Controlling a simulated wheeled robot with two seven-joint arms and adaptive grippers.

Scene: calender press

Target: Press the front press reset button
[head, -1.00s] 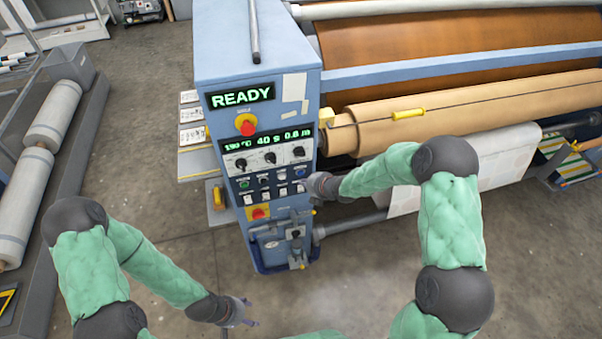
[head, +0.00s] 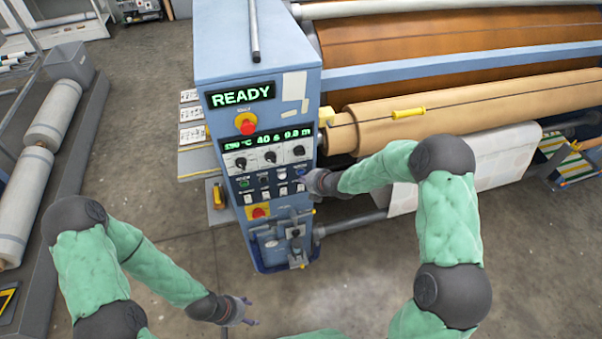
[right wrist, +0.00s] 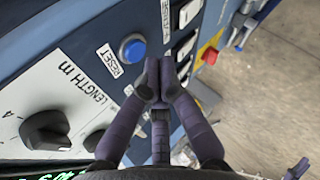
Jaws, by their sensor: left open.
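The blue reset button (head: 300,172) sits at the right end of the upper button row on the press's control panel. In the right wrist view, the round blue button (right wrist: 132,49) has a white RESET label beside it. My right gripper (head: 306,182) is at the panel's right edge, just below the button. Its fingers (right wrist: 158,78) are together and empty, with the tips close beside the button; I cannot tell whether they touch the panel. My left gripper (head: 246,312) is open and empty, low in front of the press, away from the panel.
The panel also has a red emergency knob (head: 246,124), black dials (head: 269,157) and a red switch on a yellow plate (head: 258,212). The READY display (head: 240,95) is lit green. A tan roll (head: 470,105) lies right of the cabinet.

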